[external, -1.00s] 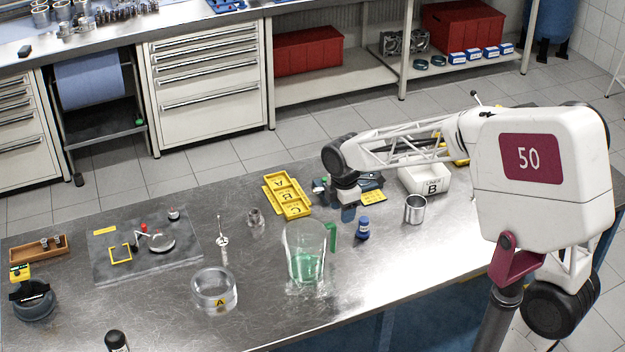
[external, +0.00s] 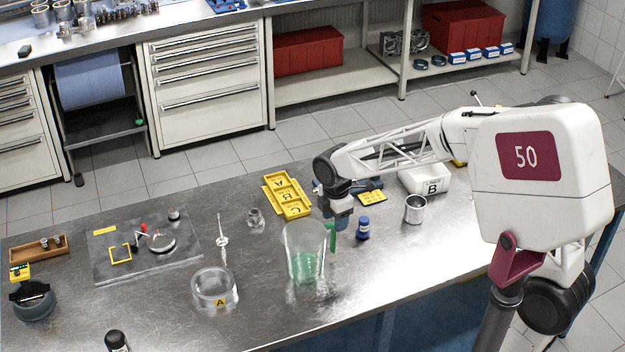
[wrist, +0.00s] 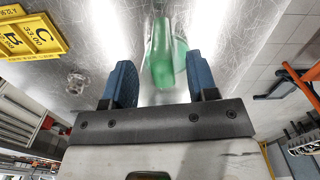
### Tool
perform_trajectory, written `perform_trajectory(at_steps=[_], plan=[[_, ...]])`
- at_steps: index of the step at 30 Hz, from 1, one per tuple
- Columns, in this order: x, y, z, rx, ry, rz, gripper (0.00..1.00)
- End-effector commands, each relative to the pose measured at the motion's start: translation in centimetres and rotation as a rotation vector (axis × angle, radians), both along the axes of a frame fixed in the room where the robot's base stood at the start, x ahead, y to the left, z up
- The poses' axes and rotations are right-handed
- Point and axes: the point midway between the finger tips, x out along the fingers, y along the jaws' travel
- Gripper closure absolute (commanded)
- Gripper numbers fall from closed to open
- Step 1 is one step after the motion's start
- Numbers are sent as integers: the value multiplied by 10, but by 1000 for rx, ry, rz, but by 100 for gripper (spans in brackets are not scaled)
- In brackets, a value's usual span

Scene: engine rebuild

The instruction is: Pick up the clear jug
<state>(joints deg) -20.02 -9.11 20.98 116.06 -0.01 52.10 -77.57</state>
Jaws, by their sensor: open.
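The clear jug (external: 304,250) stands upright on the metal bench, with green liquid in its lower part and a green handle (external: 331,237) on its right side. My gripper (external: 338,222) is just behind and to the right of the jug, close to the handle and above the bench. In the wrist view the two blue fingers (wrist: 160,82) are spread apart. The jug with its green part (wrist: 162,50) shows in the gap between and beyond them. Nothing is held. Whether a finger touches the handle cannot be told.
A blue bottle (external: 362,228) stands right of the gripper, and a metal cup (external: 415,209) farther right. A yellow tray (external: 287,195) lies behind the jug. A glass dish marked A (external: 213,287) is to the left. The bench front right is clear.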

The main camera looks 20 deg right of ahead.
Motion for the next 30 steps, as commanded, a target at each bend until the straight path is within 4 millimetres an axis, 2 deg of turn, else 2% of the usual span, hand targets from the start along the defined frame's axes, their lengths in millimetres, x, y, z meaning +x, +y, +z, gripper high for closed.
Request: perform_trajectory(at_steps=[11,24,30], plan=[[0,0,-3,0,0,0,47],[0,-1,-45,0,1,0,47],[0,-1,-52,0,-1,0,47]])
